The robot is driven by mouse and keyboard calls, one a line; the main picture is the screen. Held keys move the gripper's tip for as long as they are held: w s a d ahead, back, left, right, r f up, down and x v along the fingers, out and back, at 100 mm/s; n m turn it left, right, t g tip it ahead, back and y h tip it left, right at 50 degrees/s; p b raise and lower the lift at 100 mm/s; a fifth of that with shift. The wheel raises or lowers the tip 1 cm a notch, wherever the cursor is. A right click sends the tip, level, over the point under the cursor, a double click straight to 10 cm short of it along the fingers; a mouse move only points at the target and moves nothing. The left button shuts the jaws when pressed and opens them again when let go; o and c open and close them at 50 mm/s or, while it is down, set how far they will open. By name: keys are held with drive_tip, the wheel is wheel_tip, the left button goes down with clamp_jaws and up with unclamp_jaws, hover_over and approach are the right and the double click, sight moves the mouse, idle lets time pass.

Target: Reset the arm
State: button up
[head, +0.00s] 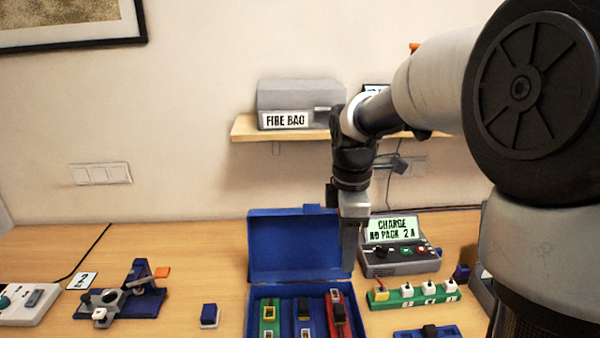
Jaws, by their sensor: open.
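My arm reaches in from the right, and my gripper (350,250) points down in front of the open lid of the blue case (290,243). The gripper is open and I see nothing held in it. Its fingertips are small and partly merge with the dark lid behind. Below it, the case holds a green, a blue and a red piece with dark parts on them. My upper arm hides the right side of the view.
The charger (400,262) reads "CHARGE NO PACK 2 A". A green strip (415,293) with white plugs lies before it. A blue block (209,316), a blue fixture (140,300) and a white device (28,305) stand left. A shelf (250,128) holds the fire bag (290,97).

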drive_tip(key=s+r+m+t+h+p, duration=0.1)
drive_tip(key=s+r+m+t+p, duration=0.15)
drive_tip(key=s+r+m, duration=0.6)
drive_tip(key=s+m+t+y, duration=0.1)
drive_tip(key=s+m+t, duration=0.1)
drive_tip(key=s+m, duration=0.6)
drive_tip(key=shift+s+t+b, duration=0.3)
drive_tip(key=shift+s+t, duration=0.05)
drive_tip(key=shift+s, duration=0.3)
